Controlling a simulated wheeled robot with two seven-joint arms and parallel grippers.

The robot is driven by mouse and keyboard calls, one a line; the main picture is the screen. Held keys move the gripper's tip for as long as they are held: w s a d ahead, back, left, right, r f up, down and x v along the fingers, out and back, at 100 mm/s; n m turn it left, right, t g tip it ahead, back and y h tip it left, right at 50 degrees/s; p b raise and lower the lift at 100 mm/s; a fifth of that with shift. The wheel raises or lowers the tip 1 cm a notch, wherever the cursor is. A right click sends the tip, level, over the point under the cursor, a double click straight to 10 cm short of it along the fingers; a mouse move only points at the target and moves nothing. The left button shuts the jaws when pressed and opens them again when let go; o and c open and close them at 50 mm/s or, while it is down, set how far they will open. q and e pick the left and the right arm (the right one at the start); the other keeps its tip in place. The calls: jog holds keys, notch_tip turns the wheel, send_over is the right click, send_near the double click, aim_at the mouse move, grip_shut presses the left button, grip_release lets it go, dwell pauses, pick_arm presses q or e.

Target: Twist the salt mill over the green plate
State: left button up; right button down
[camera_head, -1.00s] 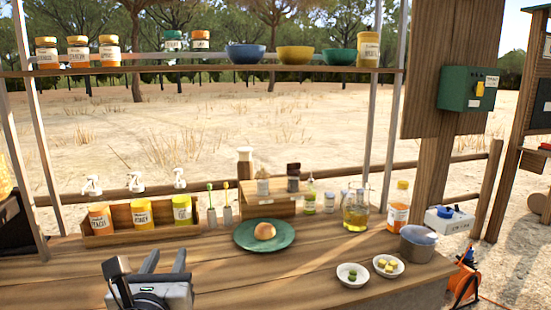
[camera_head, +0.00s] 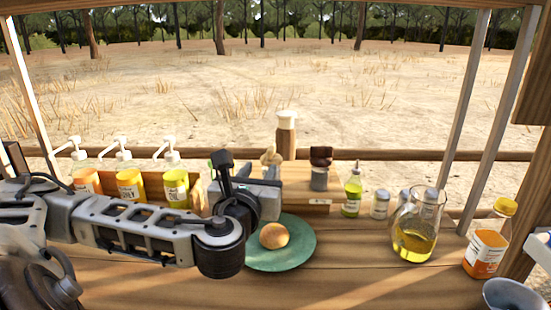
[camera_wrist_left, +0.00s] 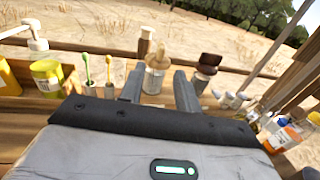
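A mill with a pale wooden top and clear body (camera_wrist_left: 157,70) stands upright on the wooden riser, partly hidden by my left gripper (camera_head: 259,176) in the head view; its top (camera_head: 271,156) shows there. In the left wrist view it appears between the two spread fingers of my left gripper (camera_wrist_left: 159,80), which is open; contact cannot be told. A dark-topped mill (camera_head: 320,168) stands to its right and a tall white-topped mill (camera_head: 287,135) behind. I cannot read which holds salt. The green plate (camera_head: 300,250) with a bun (camera_head: 274,235) lies in front of the riser. My right gripper is out of view.
The riser (camera_head: 305,185) stands at the counter's back. Labelled jars and pump bottles (camera_head: 130,185) are at left. A green bottle (camera_head: 352,193), oil jug (camera_head: 416,235) and orange bottle (camera_head: 486,240) are at right.

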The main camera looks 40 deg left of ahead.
aim_at(273, 143)
pick_arm(q)
jog(key=b+x, duration=0.1)
jog(key=x, duration=1.1)
jog(key=shift+w+a, duration=0.1)
jog(key=shift+w, duration=0.25)
grip_shut()
